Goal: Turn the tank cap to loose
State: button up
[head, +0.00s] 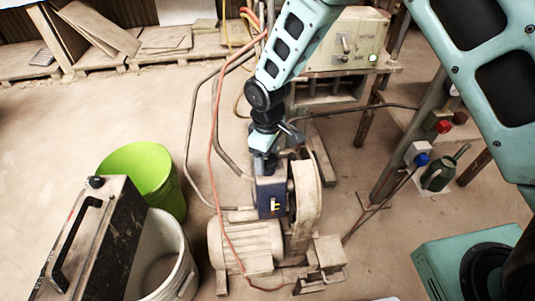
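My gripper (264,168) points down at the top of a small dark blue tank (270,196) with a yellow-and-white label on its front. The tank stands beside a dusty belt guard, above a motor. The fingertips are small and dark at the tank's top edge. I cannot tell whether they are open or shut, or whether they touch anything. No cap shows clearly on the tank; the gripper covers that spot. The cap's setting cannot be read.
A dusty motor (246,246) and belt guard (305,205) stand below my gripper. A red hose (211,150) runs close by on the left. A green bucket (146,172), a white bucket (165,262) and a dark case with a handle (92,245) stand left. A control box (345,42) is behind.

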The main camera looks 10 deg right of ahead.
notch_tip(320, 180, up, 17)
jog(key=p, duration=0.3)
jog(key=shift+r, duration=0.2)
dwell(0.4)
jog(key=s+d+r+m, duration=0.1)
jog(key=s+d+r, duration=0.1)
jog(key=s, duration=0.6)
jog(key=s+d+r+m, duration=0.1)
jog(key=s+d+r, duration=0.2)
jog(key=s, duration=0.6)
jog(key=s+d+r+m, duration=0.2)
jog(key=s, duration=0.6)
notch_tip(320, 180, up, 17)
jog(key=p, duration=1.7)
jog(key=shift+s+d+y, duration=0.15)
jog(key=shift+s+y, duration=0.05)
jog(key=shift+y, duration=0.1)
jog(key=shift+f, duration=0.15)
